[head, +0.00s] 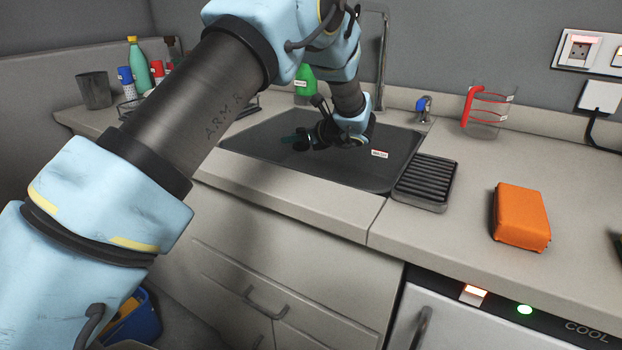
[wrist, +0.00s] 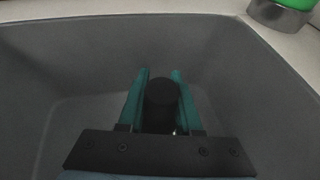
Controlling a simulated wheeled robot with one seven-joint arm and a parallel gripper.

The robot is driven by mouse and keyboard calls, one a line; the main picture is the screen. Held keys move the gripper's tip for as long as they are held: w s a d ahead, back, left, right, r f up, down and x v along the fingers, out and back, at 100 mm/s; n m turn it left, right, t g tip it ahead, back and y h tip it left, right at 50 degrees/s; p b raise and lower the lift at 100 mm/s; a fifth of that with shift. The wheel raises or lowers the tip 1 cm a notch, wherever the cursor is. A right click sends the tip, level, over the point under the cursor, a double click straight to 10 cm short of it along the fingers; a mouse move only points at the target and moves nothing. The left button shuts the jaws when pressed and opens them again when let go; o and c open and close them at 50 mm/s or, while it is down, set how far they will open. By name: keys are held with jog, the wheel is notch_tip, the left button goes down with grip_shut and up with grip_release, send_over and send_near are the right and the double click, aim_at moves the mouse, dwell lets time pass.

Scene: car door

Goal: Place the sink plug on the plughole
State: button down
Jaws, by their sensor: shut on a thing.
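My gripper (head: 296,139) is inside the dark grey sink (head: 352,172) in the head view, reached over by my arm. In the wrist view its two teal fingers (wrist: 160,76) are shut on a black round-topped thing, which looks like the sink plug (wrist: 161,98). The plug also shows as a small dark shape under the fingers in the head view (head: 301,146). Whether it touches the sink floor I cannot tell. The plughole is not seen in either view.
The sink walls (wrist: 232,60) surround my gripper. A tap (head: 384,55) stands behind the sink. A green bottle (head: 305,80) stands at its back edge. A black drain rack (head: 426,180) and an orange block (head: 520,215) are to the right, with clear counter between them.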

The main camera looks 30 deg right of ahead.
notch_tip(320, 180, down, 6)
jog(key=shift+d+r+p, duration=0.15)
jog(key=shift+r+p, duration=0.1)
jog(key=shift+p, duration=0.05)
jog(key=shift+f, duration=1.95)
jog(key=shift+f, duration=0.1)
jog(key=shift+f, duration=0.15)
jog(key=c, duration=0.6)
grip_release()
jog(key=shift+r, duration=0.3)
jog(key=v, duration=0.7)
jog(key=shift+s+r+b, duration=0.1)
jog(key=shift+s+b, duration=0.1)
jog(key=shift+b, duration=0.2)
